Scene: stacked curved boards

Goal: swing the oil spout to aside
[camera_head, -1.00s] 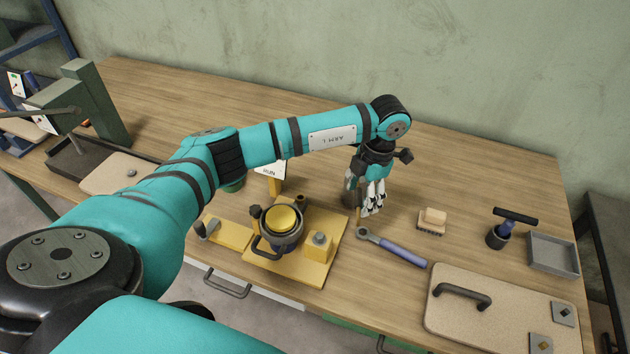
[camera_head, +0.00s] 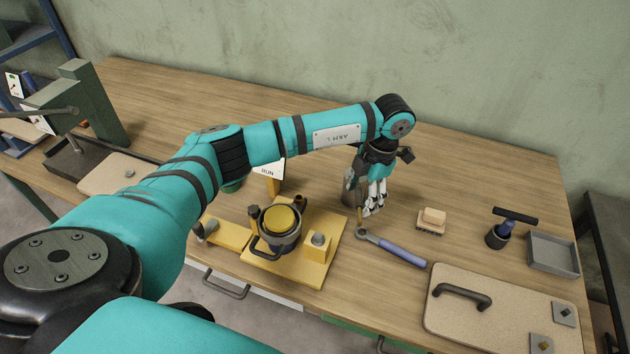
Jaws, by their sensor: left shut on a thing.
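My left arm reaches across the bench from the left. Its gripper (camera_head: 372,208) points down behind the yellow fixture and is shut on the oil spout. The gripper hides most of the spout, and only a thin brownish piece (camera_head: 359,214) shows at the left of the fingers. A dark grey cylinder (camera_head: 349,197) stands just left of the gripper, partly hidden; I cannot tell how it joins the spout. My right gripper is not in view.
A yellow base (camera_head: 315,271) carries a round dark pot with a yellow top (camera_head: 280,221). A blue-handled wrench (camera_head: 400,252) lies in front of the gripper. A brush (camera_head: 432,219), a grey tray (camera_head: 552,254) and a beige board with a handle (camera_head: 500,316) are at right.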

